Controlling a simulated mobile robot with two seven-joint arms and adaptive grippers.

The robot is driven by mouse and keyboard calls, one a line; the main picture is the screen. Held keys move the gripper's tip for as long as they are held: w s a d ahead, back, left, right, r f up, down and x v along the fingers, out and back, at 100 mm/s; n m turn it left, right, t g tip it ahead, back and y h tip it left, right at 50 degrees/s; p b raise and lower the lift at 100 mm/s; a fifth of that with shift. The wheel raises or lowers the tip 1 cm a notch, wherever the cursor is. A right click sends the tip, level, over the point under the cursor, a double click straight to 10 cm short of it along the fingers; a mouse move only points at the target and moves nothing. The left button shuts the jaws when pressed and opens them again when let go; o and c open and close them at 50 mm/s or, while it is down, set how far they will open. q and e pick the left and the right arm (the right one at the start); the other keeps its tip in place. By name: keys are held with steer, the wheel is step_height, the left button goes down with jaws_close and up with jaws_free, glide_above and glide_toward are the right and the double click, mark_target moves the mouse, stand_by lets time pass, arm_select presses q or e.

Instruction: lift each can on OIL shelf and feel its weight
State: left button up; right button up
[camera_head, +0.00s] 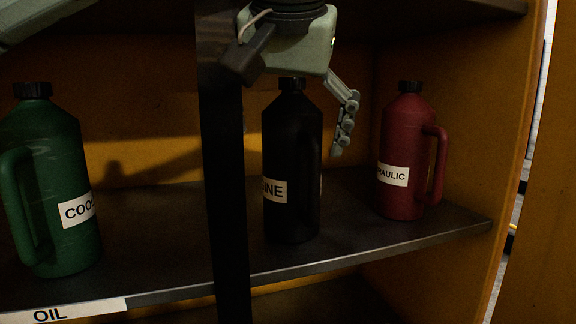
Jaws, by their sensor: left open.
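Three handled cans stand upright on the dark OIL shelf (160,270). The green can (45,180), with a label reading "COOL", is at the left. The black can (300,140), with a label ending in "INE", is in the middle. The red can (405,140), with a label ending in "AULIC", is at the right. My left gripper (290,115) is open and points down over the black can's cap. One finger hangs to the right of that can's upper part; the other finger is hidden. I cannot tell whether it touches the can. My right gripper is not in view.
A dark vertical bar (228,200) crosses the shelf front between the green and black cans. An upper shelf (440,8) is close above. A yellow-brown side wall (470,110) stands beside the red can. A white OIL label (65,312) is on the front edge.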

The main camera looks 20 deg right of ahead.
mark_target(291, 152)
arm_select(q)
steer(key=x, duration=0.6)
steer(key=shift+d+f, duration=0.1)
steer(key=shift+d, duration=0.15)
steer(key=shift+s, duration=0.1)
steer(key=shift+c, duration=0.4)
steer(key=c, duration=1.9)
steer(key=shift+c, duration=0.2)
steer(key=shift+r+p, duration=0.25)
steer(key=shift+p, duration=0.1)
